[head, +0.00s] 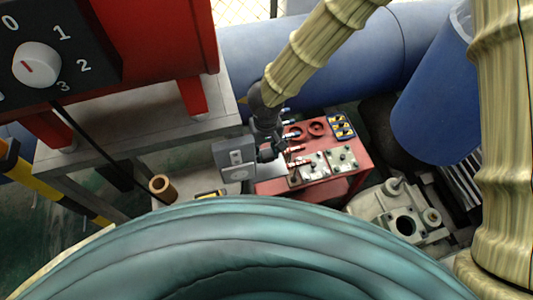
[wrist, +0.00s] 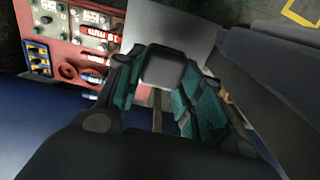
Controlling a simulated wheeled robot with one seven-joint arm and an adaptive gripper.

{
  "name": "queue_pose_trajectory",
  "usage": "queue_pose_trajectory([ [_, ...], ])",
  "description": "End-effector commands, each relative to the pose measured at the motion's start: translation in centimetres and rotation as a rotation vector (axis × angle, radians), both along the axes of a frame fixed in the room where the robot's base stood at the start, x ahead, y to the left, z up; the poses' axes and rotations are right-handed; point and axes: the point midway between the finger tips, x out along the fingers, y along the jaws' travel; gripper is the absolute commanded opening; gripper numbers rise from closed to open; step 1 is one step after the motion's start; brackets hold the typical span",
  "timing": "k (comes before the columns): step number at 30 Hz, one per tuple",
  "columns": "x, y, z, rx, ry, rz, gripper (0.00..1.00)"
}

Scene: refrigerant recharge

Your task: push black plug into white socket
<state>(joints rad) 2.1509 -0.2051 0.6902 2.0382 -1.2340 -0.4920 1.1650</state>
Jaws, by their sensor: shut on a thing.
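My gripper (head: 268,153) reaches down beside a grey box at the left edge of the red table in the head view. In the wrist view, the teal-padded fingers of my gripper (wrist: 160,92) are closed around a dark grey block, which looks like the black plug (wrist: 164,68). In the head view the plug cannot be made out clearly. The grey box with a pale round fitting (head: 236,158) stands just left of my gripper and may carry the white socket. The contact between plug and socket is hidden.
A red table (head: 335,186) holds metal blocks, red-handled tools and a blue tray (head: 341,127). A white plate (wrist: 170,28) lies beyond my fingers. A blue barrel (head: 432,105) and a pale machine part (head: 400,215) stand to the right. A red cabinet (head: 155,40) stands at left.

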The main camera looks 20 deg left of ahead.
Motion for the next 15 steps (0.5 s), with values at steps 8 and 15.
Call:
queue_pose_trajectory([
  [8, 0.2, 0.0, 5.7, 0.001, -0.004, -0.003, 0.16],
  [15, 0.1, 0.0, 10.5, 0.001, -0.003, -0.002, 0.16],
])
